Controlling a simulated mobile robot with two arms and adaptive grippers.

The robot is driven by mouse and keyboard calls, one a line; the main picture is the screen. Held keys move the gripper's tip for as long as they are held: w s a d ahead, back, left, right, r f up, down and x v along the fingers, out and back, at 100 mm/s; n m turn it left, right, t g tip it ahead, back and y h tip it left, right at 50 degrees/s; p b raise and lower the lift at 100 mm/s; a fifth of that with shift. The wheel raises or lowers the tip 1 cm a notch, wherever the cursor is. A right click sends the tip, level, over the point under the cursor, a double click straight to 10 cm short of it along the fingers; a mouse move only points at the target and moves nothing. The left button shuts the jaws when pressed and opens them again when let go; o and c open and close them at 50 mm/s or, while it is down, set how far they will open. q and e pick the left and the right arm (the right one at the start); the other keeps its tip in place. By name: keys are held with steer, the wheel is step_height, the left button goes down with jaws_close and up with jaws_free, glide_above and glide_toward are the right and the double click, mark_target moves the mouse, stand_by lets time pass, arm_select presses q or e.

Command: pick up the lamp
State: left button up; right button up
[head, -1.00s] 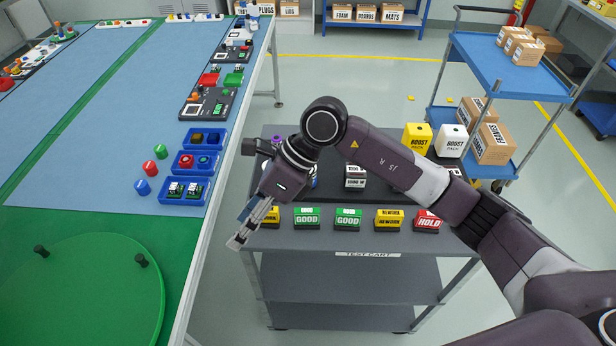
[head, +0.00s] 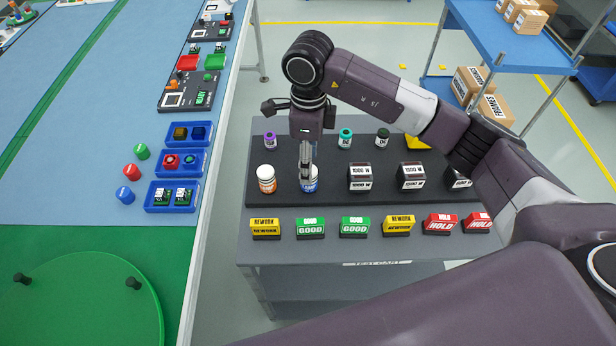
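A small white and blue cylinder (head: 309,187) stands upright on the dark mat of the grey test cart; its label is partly hidden but looks like it reads LAMP. My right gripper (head: 306,176) points straight down at it, with the fingers in front of its upper part. I see the fingers edge-on, so I cannot tell whether they are open, or touching it. A white cylinder with an orange label (head: 266,180) stands just to the left. My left gripper is out of view.
Black 1000 W (head: 360,177) and 1500 W (head: 411,176) blocks stand to the right on the mat. Small vials (head: 345,138) stand behind. GOOD, REWORK and HOLD blocks (head: 354,228) line the cart's front. The blue-topped line table with a green turntable (head: 75,300) is left.

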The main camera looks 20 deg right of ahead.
step_height(320, 180, down, 3)
steer(key=shift+w+d+f+p, duration=0.1)
steer(key=shift+f+p, duration=0.1)
steer(key=shift+p, duration=0.85)
steer(key=shift+w+f, duration=0.1)
steer(key=shift+f, duration=0.8)
steer(key=c, duration=1.1)
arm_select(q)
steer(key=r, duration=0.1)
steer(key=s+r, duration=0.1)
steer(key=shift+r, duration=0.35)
arm_select(e)
steer(key=shift+c, duration=1.3)
